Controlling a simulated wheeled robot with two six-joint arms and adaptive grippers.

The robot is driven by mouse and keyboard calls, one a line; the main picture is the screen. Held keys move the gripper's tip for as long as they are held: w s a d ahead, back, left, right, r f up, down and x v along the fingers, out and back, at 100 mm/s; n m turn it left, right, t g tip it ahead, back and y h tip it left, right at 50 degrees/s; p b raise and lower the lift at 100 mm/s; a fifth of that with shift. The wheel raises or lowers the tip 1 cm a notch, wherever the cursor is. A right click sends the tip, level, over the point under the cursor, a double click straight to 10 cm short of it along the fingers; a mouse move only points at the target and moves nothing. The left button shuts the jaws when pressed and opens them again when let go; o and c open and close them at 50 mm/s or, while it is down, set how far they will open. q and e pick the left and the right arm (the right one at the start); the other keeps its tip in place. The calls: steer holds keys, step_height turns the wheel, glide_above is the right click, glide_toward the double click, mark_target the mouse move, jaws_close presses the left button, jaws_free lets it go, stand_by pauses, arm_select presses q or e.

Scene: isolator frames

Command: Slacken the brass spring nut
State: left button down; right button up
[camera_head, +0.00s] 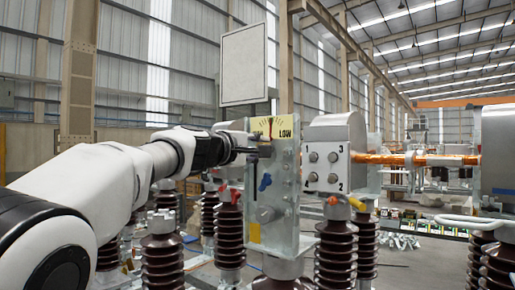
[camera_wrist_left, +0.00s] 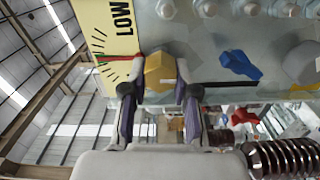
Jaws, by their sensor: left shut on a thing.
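The brass spring nut (camera_wrist_left: 160,74) is a gold block on the grey plate in the left wrist view. My left gripper (camera_wrist_left: 159,92) has one finger on each side of it and is shut on it. In the head view my left gripper (camera_head: 252,149) reaches the upper part of the upright plate (camera_head: 286,205), just below the yellow gauge (camera_head: 284,132). The nut cannot be made out there behind the fingers. The gauge reads LOW on its right side and has a red needle. It also shows in the left wrist view (camera_wrist_left: 108,22). My right gripper is not in view.
A blue lever (camera_head: 265,182) sits below the gripper on the plate. A grey box with numbered bolts (camera_head: 325,165) and a copper rod (camera_head: 385,159) stand to the right. Ribbed brown insulators (camera_head: 336,250) stand below. A blank panel (camera_head: 244,65) rises behind.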

arm_select(q)
steer(key=n, duration=0.3)
steer(key=shift+n, duration=0.3)
steer(key=n+p, duration=0.1)
steer(key=n, duration=0.2)
steer(key=shift+s+n, duration=0.1)
steer(key=shift+n, duration=0.3)
steer(key=n, duration=0.3)
steer(key=shift+d+p, duration=0.15)
steer(key=shift+p, duration=0.2)
steer(key=shift+d+n+p, duration=0.1)
steer(key=shift+n+p, duration=0.25)
steer(key=shift+n, duration=1.35)
steer(key=c, duration=0.9)
jaws_free()
steer(key=shift+d+f, duration=0.1)
steer(key=shift+f, duration=0.05)
